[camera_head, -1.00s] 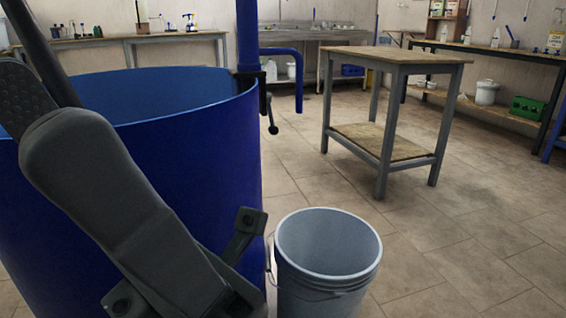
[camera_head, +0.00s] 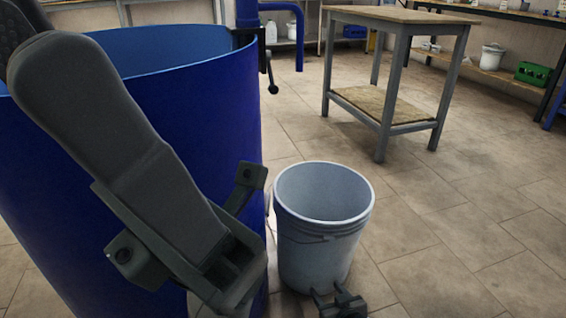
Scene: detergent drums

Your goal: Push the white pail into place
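The white pail (camera_head: 315,250) stands upright on the floor, open and empty as far as I can see inside. It is right beside the big blue drum (camera_head: 205,115), close to its right side; whether they touch is hard to tell. My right gripper (camera_head: 332,293) shows at the bottom edge, at the pail's lower near side. Its two fingertips are apart, with nothing seen between them; contact with the pail is unclear. My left arm crosses in front of the drum, and its gripper end (camera_head: 190,225) is near the camera; its fingertips are not clear.
A blue pipe with a valve (camera_head: 270,75) rises at the drum's rim. A wooden-topped table (camera_head: 405,14) with a lower shelf stands behind the pail. Benches with a white bucket (camera_head: 492,56) and a green box (camera_head: 533,73) line the back right. The tiled floor at right is clear.

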